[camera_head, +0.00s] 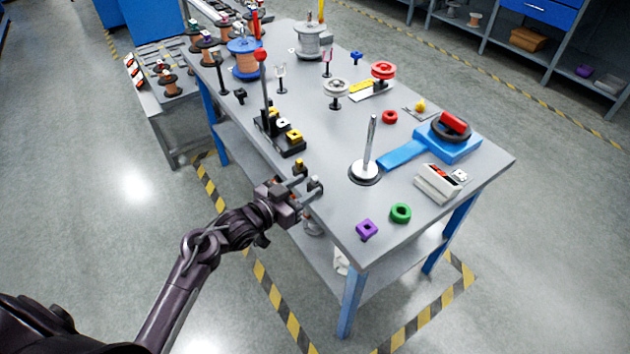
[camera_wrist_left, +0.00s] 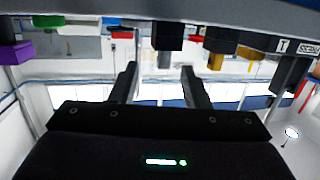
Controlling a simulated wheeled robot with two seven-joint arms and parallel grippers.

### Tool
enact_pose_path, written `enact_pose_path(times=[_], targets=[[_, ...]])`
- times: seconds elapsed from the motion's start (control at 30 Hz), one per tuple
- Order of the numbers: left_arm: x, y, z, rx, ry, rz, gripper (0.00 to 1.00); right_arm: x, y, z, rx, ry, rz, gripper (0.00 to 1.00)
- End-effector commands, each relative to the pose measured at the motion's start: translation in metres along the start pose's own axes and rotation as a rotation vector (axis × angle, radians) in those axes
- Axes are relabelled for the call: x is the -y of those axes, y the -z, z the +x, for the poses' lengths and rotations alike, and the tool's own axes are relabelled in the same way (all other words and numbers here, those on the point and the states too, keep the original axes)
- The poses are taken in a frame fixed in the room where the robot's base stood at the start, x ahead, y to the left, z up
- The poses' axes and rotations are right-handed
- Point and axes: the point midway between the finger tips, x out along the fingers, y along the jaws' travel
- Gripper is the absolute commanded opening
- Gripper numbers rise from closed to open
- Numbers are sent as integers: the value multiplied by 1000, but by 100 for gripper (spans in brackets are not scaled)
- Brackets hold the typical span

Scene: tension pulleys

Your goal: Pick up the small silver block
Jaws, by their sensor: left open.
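A small silver-grey block (camera_head: 315,182), which looks like the silver block, stands on a dark post at the near left edge of the table. My left gripper (camera_head: 311,183) is open, with its fingers at the table edge close around or just short of this block. Whether the block is between the fingers is not clear. Nothing is gripped. My right gripper is not in view.
A yellow block (camera_head: 299,164) stands close beside the silver one. A black rack (camera_head: 284,142) with yellow blocks is farther back. A spindle on a round base (camera_head: 366,172), a purple block (camera_head: 366,228) and a green ring (camera_head: 401,212) lie to the right.

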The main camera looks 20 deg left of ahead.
Motion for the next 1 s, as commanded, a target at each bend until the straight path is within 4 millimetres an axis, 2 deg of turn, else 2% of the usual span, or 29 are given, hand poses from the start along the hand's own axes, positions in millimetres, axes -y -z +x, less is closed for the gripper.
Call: enact_pose_path(times=[0.2,0.3,0.57,0.9,1.0], targets=[[4,-1,34,-1,1,-2,42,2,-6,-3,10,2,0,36],[4,-1,42,0,1,0,42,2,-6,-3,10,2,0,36],[4,-2,45,2,2,0,42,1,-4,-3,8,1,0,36],[4,-2,45,1,1,0,0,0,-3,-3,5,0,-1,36],[4,-2,45,1,2,1,0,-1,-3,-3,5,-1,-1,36]])
